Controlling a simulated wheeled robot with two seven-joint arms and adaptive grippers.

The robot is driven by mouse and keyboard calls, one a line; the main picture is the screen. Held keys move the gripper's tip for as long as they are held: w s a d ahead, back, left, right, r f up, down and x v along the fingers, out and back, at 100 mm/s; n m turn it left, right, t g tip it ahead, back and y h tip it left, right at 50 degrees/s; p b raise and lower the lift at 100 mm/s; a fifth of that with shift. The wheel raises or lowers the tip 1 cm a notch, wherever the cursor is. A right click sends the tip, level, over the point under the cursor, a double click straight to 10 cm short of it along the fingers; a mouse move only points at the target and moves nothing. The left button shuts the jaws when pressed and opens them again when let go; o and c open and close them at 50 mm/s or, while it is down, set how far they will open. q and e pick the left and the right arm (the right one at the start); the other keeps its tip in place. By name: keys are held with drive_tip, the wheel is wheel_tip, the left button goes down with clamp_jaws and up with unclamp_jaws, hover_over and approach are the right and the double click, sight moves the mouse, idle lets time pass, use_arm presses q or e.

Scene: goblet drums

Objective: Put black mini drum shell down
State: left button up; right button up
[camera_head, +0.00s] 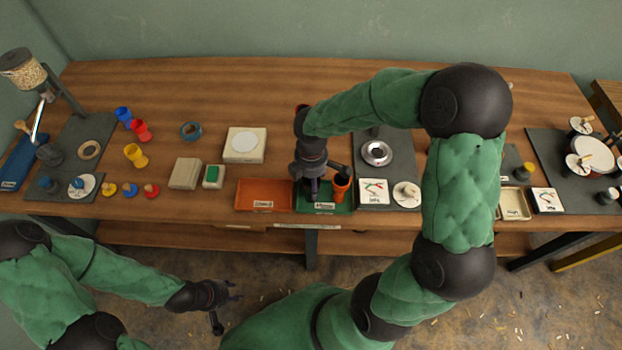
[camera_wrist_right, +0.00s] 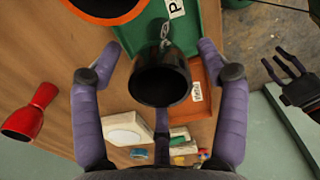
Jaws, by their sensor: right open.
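The black mini drum shell (camera_wrist_right: 160,78) has its dark round mouth toward the right wrist camera, at the green tray (camera_wrist_right: 208,28). My right gripper (camera_wrist_right: 160,120) is open, its purple fingers spread on both sides of the shell with visible gaps. In the head view my right gripper (camera_head: 313,192) points down over the left part of the green tray (camera_head: 338,208) and mostly hides the black shell. Whether the shell's foot touches the tray is hidden. My left gripper (camera_head: 226,296) is open and empty, in front of the table and away from the shell.
An orange drum shell (camera_head: 341,184) stands close to the right of my right gripper. An orange tray (camera_head: 264,196) adjoins on the left, with bare space. A dark mat with a metal dish (camera_head: 377,153) is to the right.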

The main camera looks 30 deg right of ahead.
use_arm(q)
wheel_tip(320, 180, up, 4)
drive_tip(key=p, duration=0.4)
use_arm(e)
wheel_tip(320, 180, up, 12)
drive_tip(key=shift+r, duration=0.15)
